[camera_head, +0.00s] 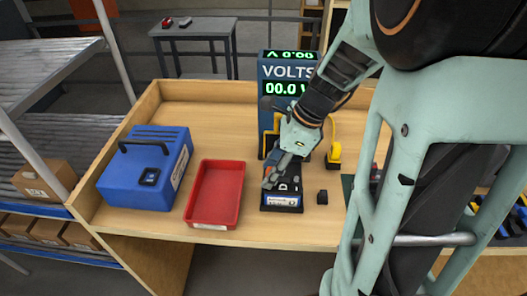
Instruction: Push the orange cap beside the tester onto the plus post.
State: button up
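The tester (284,71) is a tall blue unit at the back of the bench, reading VOLTS and 00.0. A black battery-like block (283,201) with a blue and white label stands in front of it. My gripper (271,180) comes down from the upper right, with its fingertips over or at the left part of this block. A small orange-red patch (273,169) shows at the fingers; I cannot tell whether it is the cap or part of the gripper. The posts are hidden or too small to make out. I cannot tell whether the fingers are open or shut.
A red tray (238,193) lies left of the block, and a blue case (127,190) stands farther left. A small black piece (322,197) sits right of the block. A yellow object (334,153) stands behind it. My arm covers the bench's right side.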

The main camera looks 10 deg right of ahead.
jog(key=v, duration=1.2)
